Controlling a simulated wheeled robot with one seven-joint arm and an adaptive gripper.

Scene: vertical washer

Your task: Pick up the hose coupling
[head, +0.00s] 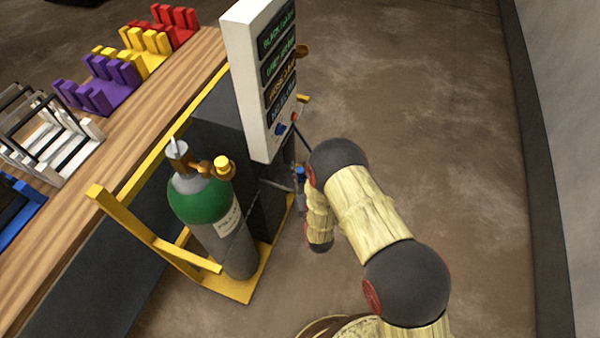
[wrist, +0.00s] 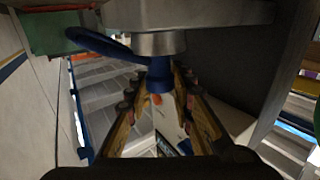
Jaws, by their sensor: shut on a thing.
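The hose coupling (wrist: 159,78) appears in the wrist view as a small dark blue piece below a grey metal cylinder. A blue hose (wrist: 98,42) curves in from the left beside it. My gripper (wrist: 163,88) has its two fingers closed in on the coupling from both sides, with the fingertips at the coupling. In the head view my gripper (head: 299,182) is low beside the tall panel, small and partly hidden by my arm, and the coupling cannot be made out clearly there.
The white panel (head: 258,75) with lit labels stands close to my gripper. A green-topped gas cylinder (head: 225,225) stands in a yellow frame to the left. A wooden bench (head: 150,120) holds coloured racks. Open floor (head: 430,120) lies to the right.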

